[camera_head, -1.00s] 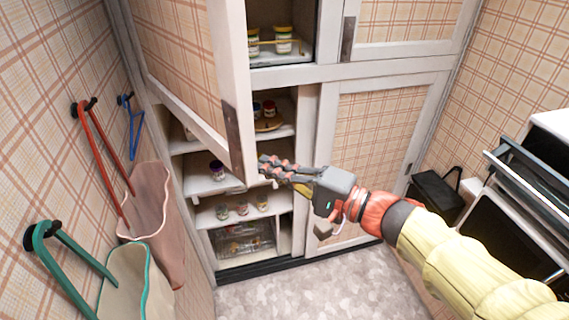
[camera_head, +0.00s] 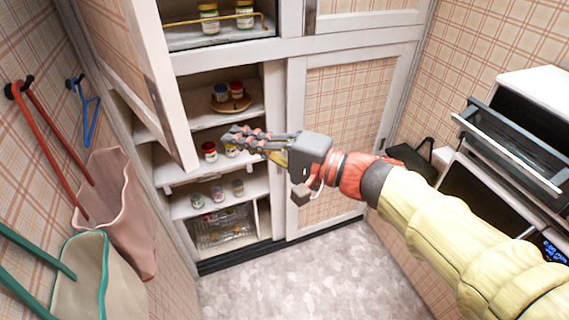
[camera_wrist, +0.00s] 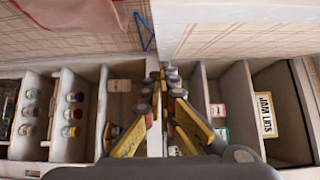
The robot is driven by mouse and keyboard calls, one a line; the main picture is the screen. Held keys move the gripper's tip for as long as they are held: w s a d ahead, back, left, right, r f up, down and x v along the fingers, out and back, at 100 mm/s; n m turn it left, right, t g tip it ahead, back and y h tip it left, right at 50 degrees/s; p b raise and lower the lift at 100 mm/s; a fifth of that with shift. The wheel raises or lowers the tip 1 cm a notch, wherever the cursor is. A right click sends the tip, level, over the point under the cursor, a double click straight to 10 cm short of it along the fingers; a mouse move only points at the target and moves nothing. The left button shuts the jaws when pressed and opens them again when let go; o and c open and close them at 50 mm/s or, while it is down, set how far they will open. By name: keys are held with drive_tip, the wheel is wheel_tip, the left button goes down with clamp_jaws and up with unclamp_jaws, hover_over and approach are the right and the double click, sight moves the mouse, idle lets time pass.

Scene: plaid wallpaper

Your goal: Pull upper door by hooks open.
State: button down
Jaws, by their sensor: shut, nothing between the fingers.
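The upper door (camera_head: 112,45), plaid with a white frame, stands open on the left, on the side with the wall hooks. Its free edge hangs over the left part of the open shelves. My gripper (camera_head: 232,138) is shut and empty, with its fingers pointing left in front of the shelves. In the head view it is to the right of the door's lower corner, with a gap showing between them. In the wrist view my gripper (camera_wrist: 165,95) is by a white panel edge; I cannot tell whether it touches it.
Inside the cupboard, shelves (camera_head: 195,165) hold several small jars. Bags (camera_head: 115,205) and a blue hanger (camera_head: 85,110) hang from hooks on the left wall. An oven with an open door (camera_head: 515,145) is at right. The floor (camera_head: 310,275) is clear.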

drive_tip(key=s+a+v, duration=0.1)
drive_tip(key=v, duration=0.8)
drive_tip(key=shift+s+d, duration=0.3)
drive_tip(key=shift+s, duration=0.15)
drive_tip(key=s+d+f+g+h+b, duration=0.1)
drive_tip(key=s+d+f+g+h, duration=0.15)
drive_tip(key=f, duration=0.55)
drive_tip(key=s+d+f+g+h, duration=0.15)
drive_tip(key=f+h, duration=0.25)
drive_tip(key=f, duration=0.5)
drive_tip(key=s+d+f+n+h+b, duration=0.5)
drive_tip(key=d+f+h+b, duration=0.3)
drive_tip(key=d, duration=0.3)
drive_tip(key=shift+s+f+n+t+h, duration=0.3)
drive_tip(key=shift+f+n+h, duration=0.1)
drive_tip(key=shift+n+h, duration=0.15)
